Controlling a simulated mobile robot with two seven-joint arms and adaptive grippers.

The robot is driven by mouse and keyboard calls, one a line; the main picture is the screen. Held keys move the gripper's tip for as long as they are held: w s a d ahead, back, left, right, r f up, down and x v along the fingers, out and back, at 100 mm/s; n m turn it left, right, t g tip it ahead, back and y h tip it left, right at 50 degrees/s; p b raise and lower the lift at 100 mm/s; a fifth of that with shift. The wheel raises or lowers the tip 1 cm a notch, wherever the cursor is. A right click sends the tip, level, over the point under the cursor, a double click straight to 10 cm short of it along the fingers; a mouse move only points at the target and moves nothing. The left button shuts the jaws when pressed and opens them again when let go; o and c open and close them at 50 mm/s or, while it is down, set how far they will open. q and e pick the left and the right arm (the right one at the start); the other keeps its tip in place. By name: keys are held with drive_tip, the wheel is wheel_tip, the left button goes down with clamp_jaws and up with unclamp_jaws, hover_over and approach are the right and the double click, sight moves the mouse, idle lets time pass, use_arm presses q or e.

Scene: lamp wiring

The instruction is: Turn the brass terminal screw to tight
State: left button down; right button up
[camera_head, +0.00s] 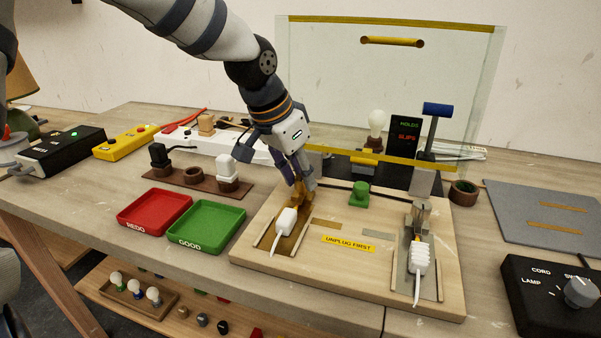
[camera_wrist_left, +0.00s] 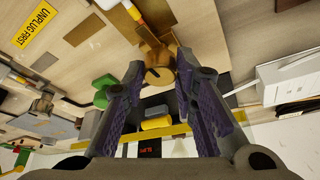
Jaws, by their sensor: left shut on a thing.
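The brass terminal screw (camera_head: 298,204) stands at the back of the left brass strip on the wooden board (camera_head: 335,260). In the left wrist view its round slotted head (camera_wrist_left: 160,76) shows between the fingertips. My left gripper (camera_head: 302,184) reaches down from above and is shut on the brass screw; the fingers hide part of it in the head view. A white plug (camera_head: 286,220) with a cord sits on the same strip in front of the screw. How tight the screw is cannot be told. My right gripper is not in view.
A clear shield (camera_head: 390,90) with a yellow bar stands behind the board. A green knob (camera_head: 359,194) and a second white plug (camera_head: 418,257) are to the right. A red tray (camera_head: 154,212) and a green tray (camera_head: 205,227) lie left. A black control box (camera_head: 540,290) is front right.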

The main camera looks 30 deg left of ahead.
use_arm(q)
drive_tip(key=shift+m, duration=0.4)
drive_tip(key=c, duration=1.3)
unclamp_jaws()
drive_tip(key=v, duration=0.7)
drive_tip(key=shift+r, duration=0.25)
drive_tip(key=shift+a, duration=0.15)
